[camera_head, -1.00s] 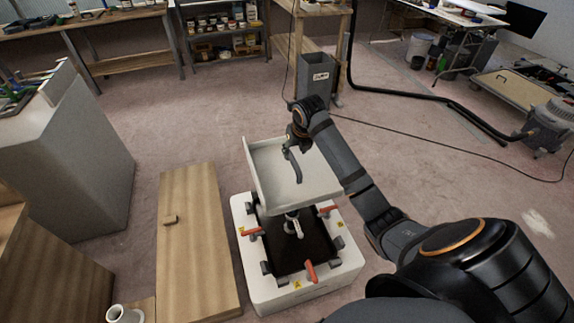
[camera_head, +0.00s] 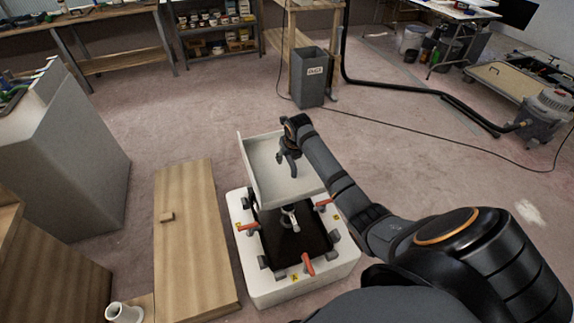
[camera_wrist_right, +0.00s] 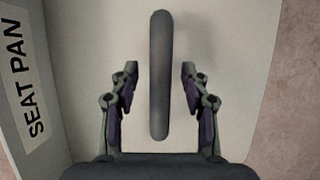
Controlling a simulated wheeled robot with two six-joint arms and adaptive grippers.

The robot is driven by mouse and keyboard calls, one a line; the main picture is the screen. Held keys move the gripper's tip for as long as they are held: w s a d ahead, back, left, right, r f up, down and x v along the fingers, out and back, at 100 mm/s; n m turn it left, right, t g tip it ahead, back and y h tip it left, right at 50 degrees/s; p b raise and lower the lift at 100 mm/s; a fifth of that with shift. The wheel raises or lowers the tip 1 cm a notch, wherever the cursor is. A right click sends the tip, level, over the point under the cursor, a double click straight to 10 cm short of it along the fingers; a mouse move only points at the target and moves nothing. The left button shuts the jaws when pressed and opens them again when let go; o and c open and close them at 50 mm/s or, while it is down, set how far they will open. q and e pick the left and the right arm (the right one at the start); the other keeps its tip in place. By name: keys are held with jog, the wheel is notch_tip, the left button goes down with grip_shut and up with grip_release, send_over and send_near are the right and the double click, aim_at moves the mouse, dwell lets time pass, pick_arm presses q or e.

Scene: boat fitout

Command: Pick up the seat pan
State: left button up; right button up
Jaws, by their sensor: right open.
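The seat pan (camera_head: 262,165) is a pale, cream-white tray-like part with a raised wall, standing at the far end of a white fixture in the head view. In the right wrist view its wall carries the label "SEAT PAN" (camera_wrist_right: 30,85), and a dark grey bar handle (camera_wrist_right: 159,110) stands out from its pale surface. My right gripper (camera_head: 290,166) is over the pan. In the wrist view its open fingers (camera_wrist_right: 159,88) stand on either side of the handle, with a gap on both sides. My left gripper is out of view.
The white fixture (camera_head: 262,290) has a black top and several red-handled clamps. A wooden panel (camera_head: 188,235) lies to its left, with a white cylinder (camera_head: 124,313) near the front. A grey bin (camera_head: 309,85) and black hose stand farther back. The floor right of the fixture is open.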

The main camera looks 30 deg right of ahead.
jog(key=shift+f, duration=0.25)
dwell(0.5)
grip_shut()
jog(key=shift+w, duration=0.1)
dwell(0.4)
